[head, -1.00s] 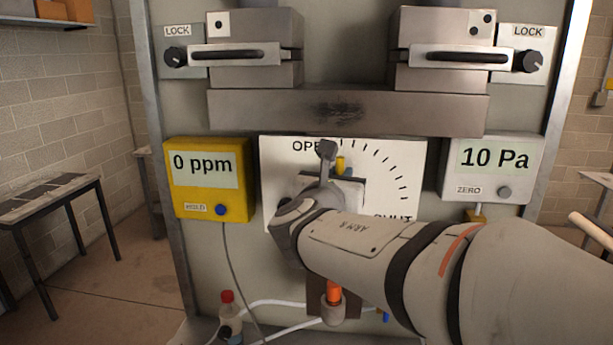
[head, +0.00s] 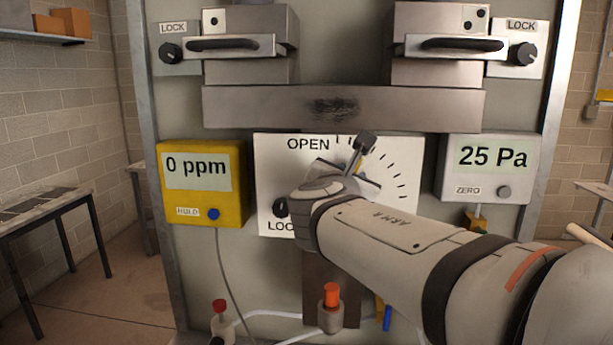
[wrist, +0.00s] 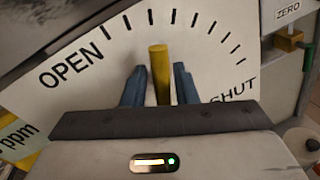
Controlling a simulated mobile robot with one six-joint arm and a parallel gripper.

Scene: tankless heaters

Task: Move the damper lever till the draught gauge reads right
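The yellow damper lever (wrist: 160,75) stands between the two blue-grey fingers of my gripper (wrist: 159,88) in the wrist view. In the head view my arm mostly hides the lever, and only a bit of yellow (head: 358,168) shows. The white dial plate (head: 405,160) runs from OPEN at upper left to SHUT at lower right; the lever points among the marks between them. The draught gauge (head: 488,168) at right reads 25 Pa.
A yellow meter (head: 202,184) at left reads 0 ppm. A black knob (head: 281,207) sits by a partly hidden LOCK label on the plate. Two metal boxes with handles and a sooty bar (head: 235,108) are above. An orange-capped fitting (head: 331,296) and hoses are below.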

